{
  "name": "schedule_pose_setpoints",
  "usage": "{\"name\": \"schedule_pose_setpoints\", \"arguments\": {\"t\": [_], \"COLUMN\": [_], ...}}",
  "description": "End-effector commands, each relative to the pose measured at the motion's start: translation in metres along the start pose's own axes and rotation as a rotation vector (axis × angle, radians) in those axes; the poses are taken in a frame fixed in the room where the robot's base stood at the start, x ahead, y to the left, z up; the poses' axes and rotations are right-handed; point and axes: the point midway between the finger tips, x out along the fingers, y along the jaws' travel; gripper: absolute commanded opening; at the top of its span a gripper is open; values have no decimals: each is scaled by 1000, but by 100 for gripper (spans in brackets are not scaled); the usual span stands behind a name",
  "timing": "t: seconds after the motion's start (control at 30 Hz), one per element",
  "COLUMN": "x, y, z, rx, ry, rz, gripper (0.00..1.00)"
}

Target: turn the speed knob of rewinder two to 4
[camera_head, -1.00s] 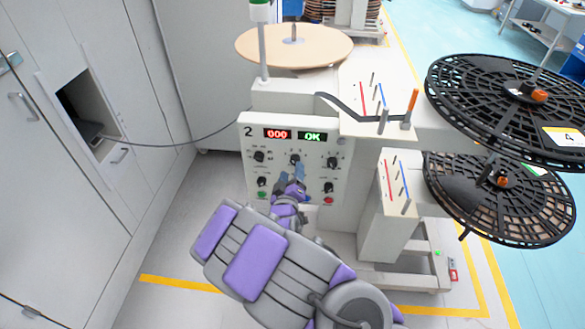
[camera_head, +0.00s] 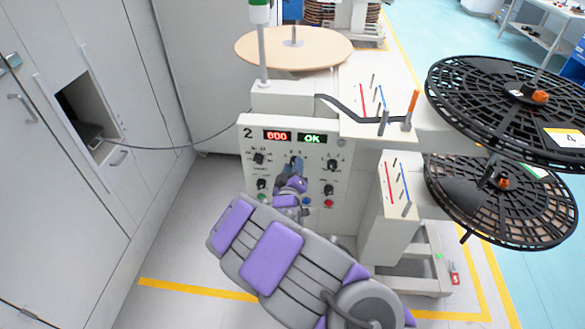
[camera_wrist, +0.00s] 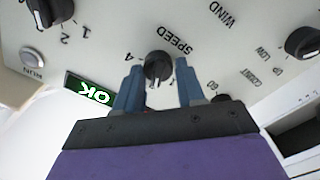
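Rewinder two (camera_head: 318,182) has a pale front panel marked 2, with several black knobs. In the wrist view the black knob (camera_wrist: 158,66) beside the SPEED label sits between the two blue fingers of my gripper (camera_wrist: 160,68). The fingers are open, one on each side, with a visible gap to the knob. A pale pointer line on the knob points toward the bottom of the wrist view, where the lettering is turned over. In the head view my gripper (camera_head: 295,166) is at the upper middle of the panel and hides most of this knob.
Neighbouring knobs (camera_head: 334,165) and (camera_head: 259,158) flank my gripper on the panel. The displays (camera_head: 278,135) above read 000 and OK. A green button (camera_head: 261,197) and a red button (camera_head: 328,203) are below. Black reels (camera_head: 500,110) stand at right, cabinets (camera_head: 50,200) at left.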

Motion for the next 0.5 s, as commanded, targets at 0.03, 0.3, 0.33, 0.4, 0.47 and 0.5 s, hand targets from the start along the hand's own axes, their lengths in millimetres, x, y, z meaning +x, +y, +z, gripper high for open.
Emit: {"name": "schedule_pose_setpoints", "arguments": {"t": [0.03, 0.3, 0.33, 0.4, 0.47, 0.5], "x": [0, 0, 0, 0, 0, 0], "y": [0, -2, -2, -2, -3, -3], "z": [0, 0, 0, 0, 0, 0], "rx": [0, -1, -1, -1, 3, 7], "ry": [0, 0, 0, 0, 0, -1], "rz": [-1, -3, -3, -4, -4, -4], "gripper": [32, 6, 5, 5, 5, 5]}}
